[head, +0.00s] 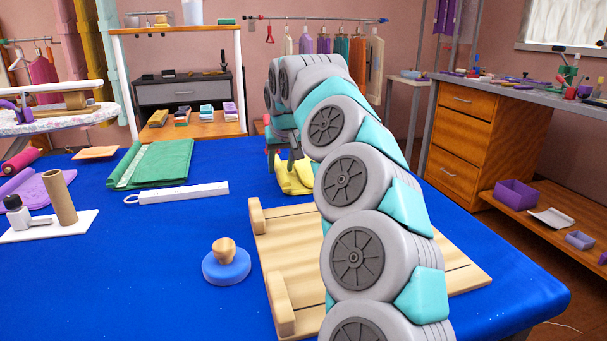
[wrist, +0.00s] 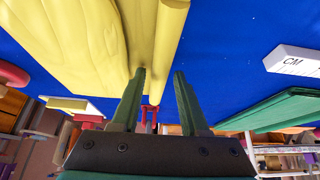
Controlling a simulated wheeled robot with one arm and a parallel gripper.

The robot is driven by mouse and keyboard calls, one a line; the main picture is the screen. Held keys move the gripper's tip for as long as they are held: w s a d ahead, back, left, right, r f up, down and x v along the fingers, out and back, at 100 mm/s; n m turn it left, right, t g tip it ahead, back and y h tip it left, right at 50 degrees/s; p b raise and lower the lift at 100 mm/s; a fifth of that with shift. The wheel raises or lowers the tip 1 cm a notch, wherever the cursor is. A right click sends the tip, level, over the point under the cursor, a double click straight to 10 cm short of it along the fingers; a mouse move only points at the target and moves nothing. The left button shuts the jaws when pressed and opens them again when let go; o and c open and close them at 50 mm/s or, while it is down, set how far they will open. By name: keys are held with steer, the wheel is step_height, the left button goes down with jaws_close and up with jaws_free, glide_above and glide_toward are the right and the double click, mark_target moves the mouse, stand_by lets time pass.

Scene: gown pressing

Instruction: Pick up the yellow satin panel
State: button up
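The yellow satin panel (head: 294,181) lies on the blue table, partly hidden behind my arm in the head view. In the wrist view the panel (wrist: 70,40) fills the upper left, with a rounded fold along its right edge. My gripper (wrist: 160,73) is open, its two dark green fingers apart. The fold's edge shows in the gap between the fingers, and the left fingertip overlaps the panel in the picture. I cannot tell whether either finger touches it.
A wooden board (head: 275,240) lies in front of the panel. A white ruler (head: 180,193) and folded green cloth (head: 160,163) lie to its left. A blue-based wooden knob (head: 226,265) stands nearer. The table's front left is clear.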

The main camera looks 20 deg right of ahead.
jaws_close()
steer(key=shift+r, duration=0.15)
stand_by(0.4)
steer(key=shift+r, duration=1.55)
steer(key=b, duration=0.4)
glide_above(300, 214)
steer(key=shift+c, duration=1.5)
jaws_free()
jaws_close()
steer(key=shift+r, duration=0.1)
